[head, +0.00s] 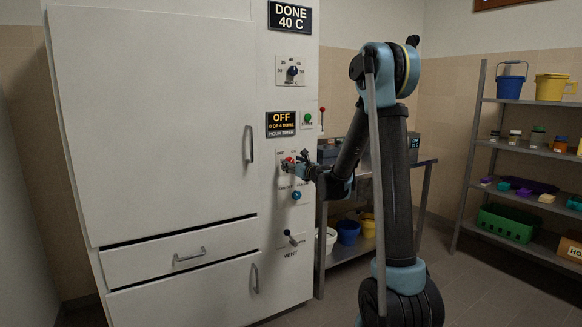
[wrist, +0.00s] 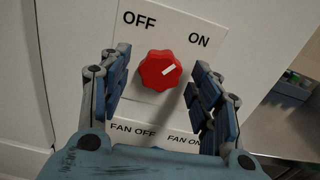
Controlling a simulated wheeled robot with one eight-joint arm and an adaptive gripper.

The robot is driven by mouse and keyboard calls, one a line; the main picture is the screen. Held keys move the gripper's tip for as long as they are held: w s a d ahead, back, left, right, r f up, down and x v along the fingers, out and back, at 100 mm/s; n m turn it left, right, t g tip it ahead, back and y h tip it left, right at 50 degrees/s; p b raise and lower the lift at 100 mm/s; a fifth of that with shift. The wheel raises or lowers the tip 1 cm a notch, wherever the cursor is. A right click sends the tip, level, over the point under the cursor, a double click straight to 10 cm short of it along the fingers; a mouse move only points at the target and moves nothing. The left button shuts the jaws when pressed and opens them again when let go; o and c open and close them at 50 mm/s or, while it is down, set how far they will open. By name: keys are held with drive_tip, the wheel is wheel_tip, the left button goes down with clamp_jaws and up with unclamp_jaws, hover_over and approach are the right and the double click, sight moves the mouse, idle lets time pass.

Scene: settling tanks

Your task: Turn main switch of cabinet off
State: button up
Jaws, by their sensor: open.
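The cabinet (head: 160,110) is a tall white unit on the left in the head view. Its main switch is a red lobed knob (wrist: 157,72) on a white plate marked OFF at upper left and ON at upper right. The white mark on the knob points up and right, towards ON. My gripper (wrist: 160,78) is open, with one finger on each side of the knob; the knob lies between them, and I cannot tell whether they touch it. In the head view my gripper (head: 298,164) is at the panel and partly hides the red knob.
Below the switch is a blue knob (head: 296,195); FAN OFF and FAN ON labels show in the wrist view. A vent lever (head: 291,237) sits lower, and a green button (head: 308,118) above. A metal table (head: 400,166) and a shelf (head: 478,150) stand to the right.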

drive_tip(key=shift+w+a, duration=0.3)
drive_tip(key=shift+w, duration=0.1)
drive_tip(key=c, duration=1)
drive_tip(key=shift+c, duration=0.2)
